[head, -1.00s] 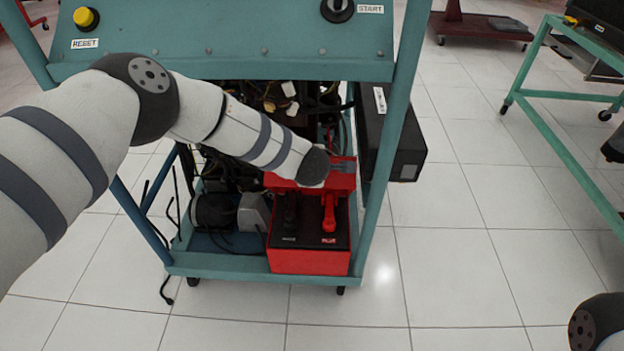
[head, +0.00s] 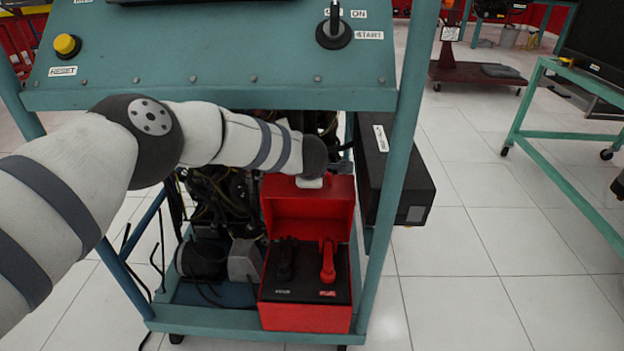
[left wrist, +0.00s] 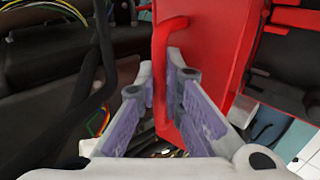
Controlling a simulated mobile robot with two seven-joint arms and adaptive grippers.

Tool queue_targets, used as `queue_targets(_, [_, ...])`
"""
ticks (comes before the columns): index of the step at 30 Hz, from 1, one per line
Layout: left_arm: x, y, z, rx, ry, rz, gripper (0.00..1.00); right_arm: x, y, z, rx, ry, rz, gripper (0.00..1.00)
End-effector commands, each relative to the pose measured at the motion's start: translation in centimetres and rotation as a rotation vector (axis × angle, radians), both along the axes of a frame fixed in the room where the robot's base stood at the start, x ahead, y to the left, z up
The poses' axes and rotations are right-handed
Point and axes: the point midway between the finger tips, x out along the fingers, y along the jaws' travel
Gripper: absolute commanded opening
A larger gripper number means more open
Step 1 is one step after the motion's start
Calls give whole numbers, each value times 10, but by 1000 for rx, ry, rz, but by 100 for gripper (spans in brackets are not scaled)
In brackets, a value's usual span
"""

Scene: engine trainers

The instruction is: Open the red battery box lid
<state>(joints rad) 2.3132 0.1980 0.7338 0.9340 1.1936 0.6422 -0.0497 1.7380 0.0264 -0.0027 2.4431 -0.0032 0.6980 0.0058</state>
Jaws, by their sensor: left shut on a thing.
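The red battery box (head: 305,315) stands on the lower shelf of the teal trainer cart. Its red lid (head: 310,205) is raised, standing roughly upright at the back of the box. A black and a red terminal cover show on the box's dark top. My left gripper (head: 342,168) is at the lid's upper edge, partly hidden by my wrist. In the left wrist view, my left gripper (left wrist: 162,82) is shut on the red lid handle (left wrist: 168,50), with the lid (left wrist: 210,65) behind it. My right gripper is not in view.
The teal cart panel (head: 200,65) hangs above my left arm. A cart post (head: 400,140) and a black box (head: 395,175) stand right of the battery box. Engine parts and cables lie left and behind.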

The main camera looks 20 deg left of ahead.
Motion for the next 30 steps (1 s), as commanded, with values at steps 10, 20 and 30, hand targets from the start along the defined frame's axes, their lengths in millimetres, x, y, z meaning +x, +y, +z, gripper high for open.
queue_targets(10, [1,2,1,0,-2,5,17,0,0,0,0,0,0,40])
queue_targets(20, [-1,0,2,0,-1,1,17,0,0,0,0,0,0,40])
queue_targets(30, [-47,-12,51,-1,-3,0,17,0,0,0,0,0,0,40])
